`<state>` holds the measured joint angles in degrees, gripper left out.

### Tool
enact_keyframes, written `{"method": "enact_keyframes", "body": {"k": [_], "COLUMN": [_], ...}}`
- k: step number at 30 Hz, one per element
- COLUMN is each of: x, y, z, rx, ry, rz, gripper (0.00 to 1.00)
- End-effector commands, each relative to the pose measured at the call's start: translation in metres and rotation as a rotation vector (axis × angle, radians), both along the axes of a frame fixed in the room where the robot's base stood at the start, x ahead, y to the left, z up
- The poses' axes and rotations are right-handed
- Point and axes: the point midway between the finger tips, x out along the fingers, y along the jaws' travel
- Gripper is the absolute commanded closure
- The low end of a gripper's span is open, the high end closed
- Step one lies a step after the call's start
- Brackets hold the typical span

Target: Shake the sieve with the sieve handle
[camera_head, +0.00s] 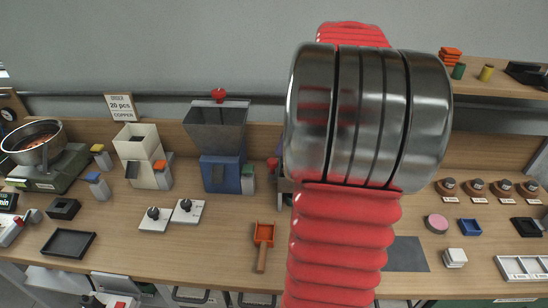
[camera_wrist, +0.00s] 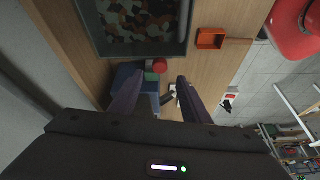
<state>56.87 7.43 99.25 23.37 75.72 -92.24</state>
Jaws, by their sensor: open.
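The sieve (camera_wrist: 187,20) is a dark-rimmed tray full of mixed brown, grey and greenish pieces, at the top of the wrist view. A red ball knob (camera_wrist: 159,66), apparently the sieve handle, lies just below its edge. In the head view a red knob (camera_head: 273,163) shows just left of my arm, which hides most of what is behind it. My gripper (camera_wrist: 160,76) is open, its two dark fingers spread. The red knob appears between the fingertips in the wrist view; I cannot tell how far beyond them it is. The head view hides my gripper.
A blue machine with a grey hopper (camera_head: 215,125) stands close left of the red knob. An orange scoop (camera_head: 263,235) lies in front on the wooden bench. White plates with dark knobs (camera_head: 155,219) and a beige machine (camera_head: 142,155) are further left. Bare bench lies around the scoop.

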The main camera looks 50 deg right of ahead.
Motion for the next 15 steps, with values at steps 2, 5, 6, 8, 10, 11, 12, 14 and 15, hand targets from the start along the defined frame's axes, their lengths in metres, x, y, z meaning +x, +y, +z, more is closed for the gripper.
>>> {"method": "enact_keyframes", "body": {"k": [2,5,6,8,10,11,12,14,15], "x": [0.004,0.009,0.011,0.014,0.016,0.018,0.019,0.02,0.021], "y": [0.004,0.007,0.009,0.011,0.013,0.013,0.014,0.015,0.016], "z": [-0.012,-0.026,-0.032,-0.04,-0.049,-0.052,-0.056,-0.06,-0.062], "rx": [0.002,0.002,0.002,0.002,0.003,0.002,0.001,0.001,0.001], "ry": [0.001,0.001,0.001,0.001,0.002,0.0,0.001,0.001,0.001], "rz": [0.001,0.001,0.001,0.001,0.0,0.0,-0.001,-0.001,-0.001], "gripper": [0.57,0.57,0.57,0.57,0.57,0.57,0.57,0.57,0.57]}}
